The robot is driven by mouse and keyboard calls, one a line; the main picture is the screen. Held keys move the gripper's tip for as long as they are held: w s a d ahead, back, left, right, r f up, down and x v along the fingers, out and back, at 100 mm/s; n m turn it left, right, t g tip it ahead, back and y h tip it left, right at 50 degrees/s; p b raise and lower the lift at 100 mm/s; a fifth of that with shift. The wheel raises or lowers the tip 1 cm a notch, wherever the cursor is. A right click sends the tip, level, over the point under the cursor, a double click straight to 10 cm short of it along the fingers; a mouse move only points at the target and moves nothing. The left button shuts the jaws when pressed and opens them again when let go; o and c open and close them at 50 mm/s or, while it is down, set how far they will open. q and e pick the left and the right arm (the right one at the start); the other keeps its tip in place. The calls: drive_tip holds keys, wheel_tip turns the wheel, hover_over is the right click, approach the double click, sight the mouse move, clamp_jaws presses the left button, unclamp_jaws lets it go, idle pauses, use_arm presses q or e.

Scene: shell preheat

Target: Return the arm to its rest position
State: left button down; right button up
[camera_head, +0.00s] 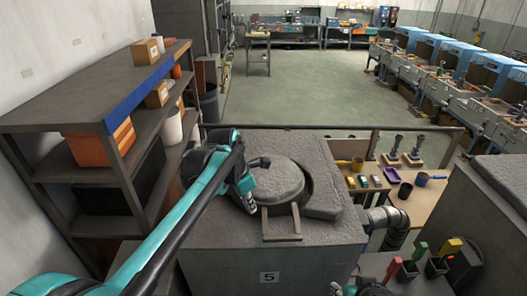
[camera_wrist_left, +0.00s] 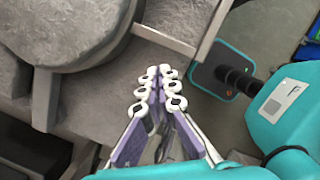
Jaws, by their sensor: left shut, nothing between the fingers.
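My left arm (camera_head: 190,215), teal and black, reaches in from the lower left over the grey block furnace. My left gripper (camera_head: 249,203) is at the left edge of the round grey lid (camera_head: 275,180) on top of the furnace (camera_head: 215,225). In the left wrist view the left gripper (camera_wrist_left: 160,85) has its fingers together and empty, above the bare grey top beside the round lid (camera_wrist_left: 60,25). Whether it touches the surface cannot be told. A small piece of what looks like my right gripper (camera_head: 337,289) shows at the bottom edge; its fingers are unclear.
A shelf unit (camera_head: 100,115) with boxes stands close on the left. A metal bracket (camera_head: 282,225) juts from the lid's front. A workbench (camera_head: 425,195) with tools and cups, and a pipe (camera_head: 388,218), lie to the right. The floor (camera_head: 300,85) beyond is open.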

use_arm(q)
drive_tip(key=s+a+f+m+t+b, duration=0.1)
drive_tip(key=s+a+f+m+b, duration=0.2)
drive_tip(key=s+f+m+b, duration=0.3)
drive_tip(key=s+a+f+m+t+y+b, duration=0.1)
drive_tip(key=s+a+f+m+t+b, duration=0.1)
drive_tip(key=s+f+m+b, duration=0.5)
drive_tip(key=s+a+f+m+t+y+b, duration=0.1)
drive_tip(key=s+a+f+m+t+b, duration=0.1)
drive_tip(key=s+a+f+m+b, duration=0.2)
drive_tip(key=s+f+m+b, duration=0.3)
drive_tip(key=f+m+b, duration=0.4)
drive_tip(key=f, duration=0.5)
drive_tip(key=shift+s+a+f+m, duration=0.25)
drive_tip(key=shift+a+f+m, duration=0.1)
drive_tip(key=shift+m, duration=0.65)
